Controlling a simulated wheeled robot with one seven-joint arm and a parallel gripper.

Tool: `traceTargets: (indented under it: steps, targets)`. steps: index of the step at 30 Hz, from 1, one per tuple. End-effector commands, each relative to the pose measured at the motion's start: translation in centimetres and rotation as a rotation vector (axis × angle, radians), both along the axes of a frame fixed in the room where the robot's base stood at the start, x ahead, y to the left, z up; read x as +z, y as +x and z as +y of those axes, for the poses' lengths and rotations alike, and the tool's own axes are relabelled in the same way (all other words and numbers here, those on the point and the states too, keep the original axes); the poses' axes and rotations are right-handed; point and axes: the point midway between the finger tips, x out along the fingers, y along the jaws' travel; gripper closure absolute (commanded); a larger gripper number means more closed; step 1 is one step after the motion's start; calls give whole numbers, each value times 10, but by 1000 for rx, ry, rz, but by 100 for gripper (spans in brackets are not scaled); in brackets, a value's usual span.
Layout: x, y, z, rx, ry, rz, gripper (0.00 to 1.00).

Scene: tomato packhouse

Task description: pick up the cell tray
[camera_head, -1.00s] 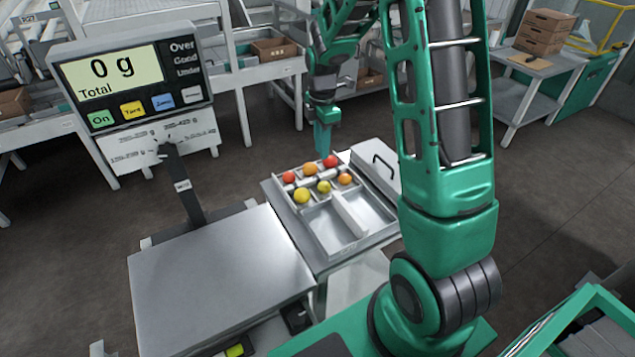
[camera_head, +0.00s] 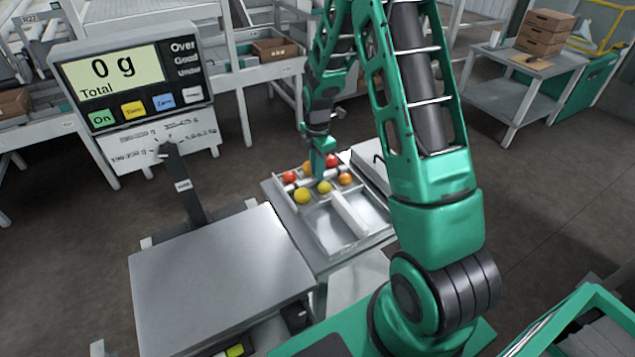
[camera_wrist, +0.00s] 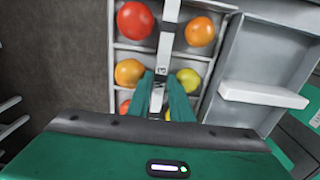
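The cell tray (camera_wrist: 135,48) is light grey, with red, orange and yellow tomatoes in its cells. A grey bar (camera_wrist: 169,42) runs along its middle. In the head view the tray rests on a stand beyond the weighing plate, with a yellow tomato (camera_head: 302,195) near its front. My gripper (camera_wrist: 161,78) is over the tray, pointing down. Its two green fingers are apart, one on each side of the middle bar. I cannot tell whether they touch it. The gripper (camera_head: 320,176) hides part of the tray and some tomatoes in the head view.
A bare metal weighing plate (camera_head: 220,275) lies at the near left; its display (camera_head: 130,80) reads 0 g. An empty section with a white divider (camera_head: 350,214) adjoins the tray's near right. A grey lid-like panel (camera_head: 370,172) lies right of it. Brown boxes (camera_head: 543,32) stand farther back.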

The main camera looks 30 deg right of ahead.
Motion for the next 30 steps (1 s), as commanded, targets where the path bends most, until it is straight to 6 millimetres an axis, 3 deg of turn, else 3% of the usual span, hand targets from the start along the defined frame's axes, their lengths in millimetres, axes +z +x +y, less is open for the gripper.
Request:
traceTargets:
  steps: [3,6,24,25,27,30]
  targets:
    - [-17,-1,1,0,1,3,80]
    - [-22,0,0,0,0,1,80]
    - [-25,0,0,0,0,1,80]
    - [-25,0,0,0,0,1,82]
    - [-25,0,0,0,0,1,99]
    - [-24,0,0,0,0,1,100]
